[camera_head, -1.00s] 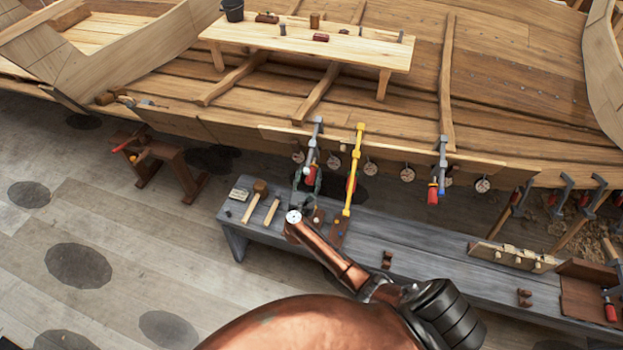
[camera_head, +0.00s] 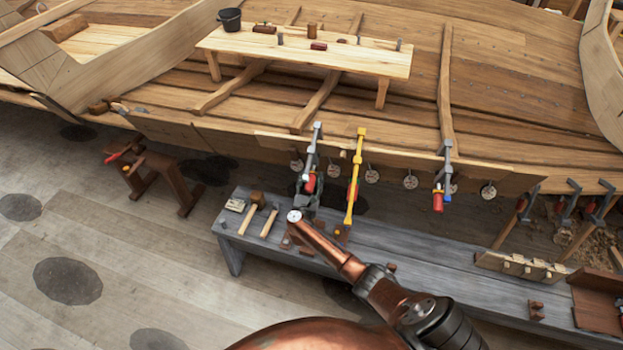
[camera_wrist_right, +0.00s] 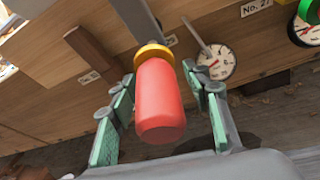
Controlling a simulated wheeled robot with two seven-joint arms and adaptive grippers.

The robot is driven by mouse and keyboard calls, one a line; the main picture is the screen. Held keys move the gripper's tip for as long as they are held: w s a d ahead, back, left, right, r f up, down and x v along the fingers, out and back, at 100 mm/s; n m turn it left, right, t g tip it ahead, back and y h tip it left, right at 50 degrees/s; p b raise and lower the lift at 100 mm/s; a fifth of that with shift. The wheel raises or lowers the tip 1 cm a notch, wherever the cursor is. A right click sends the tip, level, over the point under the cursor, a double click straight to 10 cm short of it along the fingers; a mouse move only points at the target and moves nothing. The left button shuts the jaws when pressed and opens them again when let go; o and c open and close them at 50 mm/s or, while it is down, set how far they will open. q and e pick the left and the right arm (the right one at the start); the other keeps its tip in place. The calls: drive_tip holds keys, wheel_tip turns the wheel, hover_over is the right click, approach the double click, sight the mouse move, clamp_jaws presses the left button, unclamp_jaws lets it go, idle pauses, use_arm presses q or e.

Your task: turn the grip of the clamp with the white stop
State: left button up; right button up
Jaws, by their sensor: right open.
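A grey bar clamp (camera_head: 314,150) hangs on the plank edge above the bench, left of a yellow clamp (camera_head: 356,165). It has a red grip (camera_head: 310,183) and a small pale spot, perhaps the white stop, beside the grip. My right gripper (camera_head: 303,196) is at this grip from below. In the right wrist view the red grip (camera_wrist_right: 160,100) stands between the two green-padded fingers, with a yellow collar above it and a grey bar beyond. The fingers are open, with gaps on both sides of the grip. My left gripper is out of view.
The yellow clamp hangs close on the right; another grey clamp (camera_head: 445,170) is farther right. Round dials (camera_wrist_right: 215,62) hang behind the grip. The grey bench (camera_head: 400,245) below holds mallets (camera_head: 270,220) and small blocks.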

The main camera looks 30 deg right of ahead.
drive_tip(key=shift+w+d, duration=0.2)
clamp_jaws()
idle(0.5)
